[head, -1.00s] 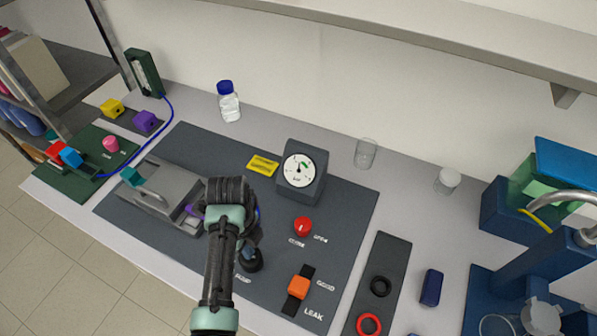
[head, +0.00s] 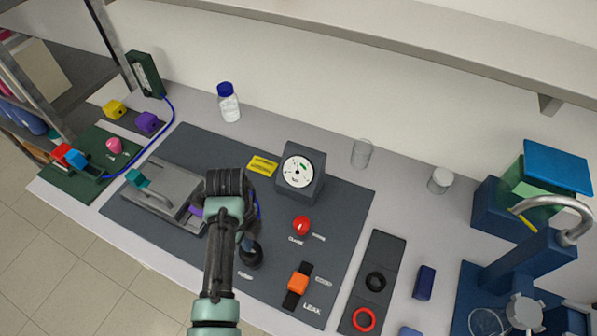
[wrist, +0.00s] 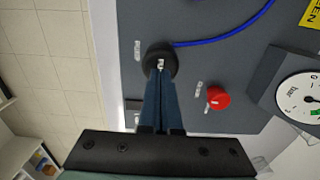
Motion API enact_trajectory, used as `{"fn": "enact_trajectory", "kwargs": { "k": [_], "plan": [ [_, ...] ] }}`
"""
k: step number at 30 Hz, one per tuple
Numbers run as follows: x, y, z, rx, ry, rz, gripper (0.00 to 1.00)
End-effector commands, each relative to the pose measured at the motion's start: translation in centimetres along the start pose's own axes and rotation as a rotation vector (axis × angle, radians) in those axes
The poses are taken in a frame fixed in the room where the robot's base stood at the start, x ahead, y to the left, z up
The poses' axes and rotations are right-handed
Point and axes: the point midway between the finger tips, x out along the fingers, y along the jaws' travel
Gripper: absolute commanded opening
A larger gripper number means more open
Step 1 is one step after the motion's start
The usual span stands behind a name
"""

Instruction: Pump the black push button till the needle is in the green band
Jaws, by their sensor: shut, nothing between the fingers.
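The black push button (head: 250,256) stands on the dark panel, partly hidden by my arm in the head view. In the wrist view the button (wrist: 160,62) lies right at my fingertips. My gripper (wrist: 160,72) is shut and empty, its blue fingers together over the button; I cannot tell whether they touch it. The gauge (head: 298,172) stands behind and to the right, with a white dial and a short green band at its upper right. The dial is partly cut off in the wrist view (wrist: 305,98). The needle is too small to read surely against the band.
A red knob (head: 301,225) sits right of the button, and an orange clip-like part (head: 298,284) lies nearer the front. A grey hinged device (head: 160,190) is at left. A blue tube (wrist: 225,38) runs from the button. A yellow label (head: 262,166) lies beside the gauge.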

Motion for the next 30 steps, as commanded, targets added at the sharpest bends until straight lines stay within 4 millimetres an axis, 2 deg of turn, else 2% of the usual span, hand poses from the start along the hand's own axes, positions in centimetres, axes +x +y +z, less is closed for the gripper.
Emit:
{"fn": "enact_trajectory", "kwargs": {
  "k": [14,30],
  "plan": [
    [0.1,0.0,0.0,0.0,0.0,0.0,0.0],
    [3.3,0.0,0.0,0.001,0.001,0.0,0.0]
  ]
}}
